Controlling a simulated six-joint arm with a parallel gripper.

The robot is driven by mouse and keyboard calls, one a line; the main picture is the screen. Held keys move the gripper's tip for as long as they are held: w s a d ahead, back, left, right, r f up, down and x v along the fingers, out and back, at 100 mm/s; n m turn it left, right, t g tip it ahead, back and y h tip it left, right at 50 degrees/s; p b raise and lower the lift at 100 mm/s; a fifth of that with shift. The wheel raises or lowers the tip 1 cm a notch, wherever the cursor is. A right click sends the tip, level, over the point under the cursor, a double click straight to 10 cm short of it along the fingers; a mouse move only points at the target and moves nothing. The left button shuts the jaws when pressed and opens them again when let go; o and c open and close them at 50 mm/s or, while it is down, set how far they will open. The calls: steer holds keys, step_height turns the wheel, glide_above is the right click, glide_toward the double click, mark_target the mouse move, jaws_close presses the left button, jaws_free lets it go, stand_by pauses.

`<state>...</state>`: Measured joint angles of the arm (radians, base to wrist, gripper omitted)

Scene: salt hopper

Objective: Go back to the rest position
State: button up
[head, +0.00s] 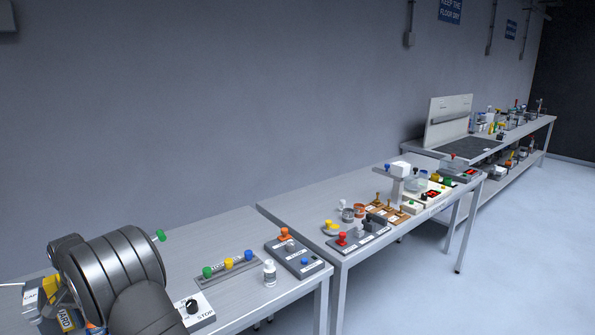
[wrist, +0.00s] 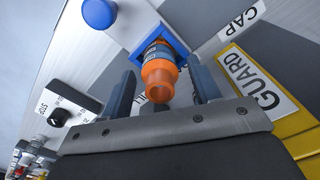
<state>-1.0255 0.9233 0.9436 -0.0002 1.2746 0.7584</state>
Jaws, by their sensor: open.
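My gripper (wrist: 163,88) is in the wrist view with its two dark fingers apart. An orange, open-ended piece with a grey band (wrist: 159,77) shows between the fingers, in a blue square holder (wrist: 176,40). I cannot tell whether the fingers touch it. In the head view my dark arm fills the lower left and hides the gripper.
Beside the gripper are a yellow GUARD panel (wrist: 230,62), a CAP label (wrist: 243,18), a blue knob (wrist: 98,14) and a STOP dial box (head: 194,309). A white bottle (head: 269,273) and a row of coloured knobs (head: 229,264) stand nearby. A second bench (head: 305,205) with several items extends right.

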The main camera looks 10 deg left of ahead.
steer(key=shift+f, duration=0.45)
step_height(320, 180, up, 12)
step_height(320, 180, down, 13)
step_height(320, 180, up, 10)
steer(key=shift+r, duration=0.15)
steer(key=w+d+f+m, duration=0.3)
steer(key=d+m, duration=0.4)
steer(key=d, duration=0.5)
steer(key=w+d+r+m, duration=0.1)
steer(key=w+d+m, duration=0.5)
steer(key=w+d, duration=0.55)
steer(key=w+d+r+m, duration=0.1)
steer(key=w+d+m, duration=0.4)
steer(key=w+d, duration=0.65)
steer(key=shift+s+a+f, duration=0.55)
steer(key=shift+s+f, duration=0.15)
steer(key=shift+s, duration=0.05)
steer(key=shift+s+a+f, duration=0.55)
steer(key=shift+s+f, duration=0.15)
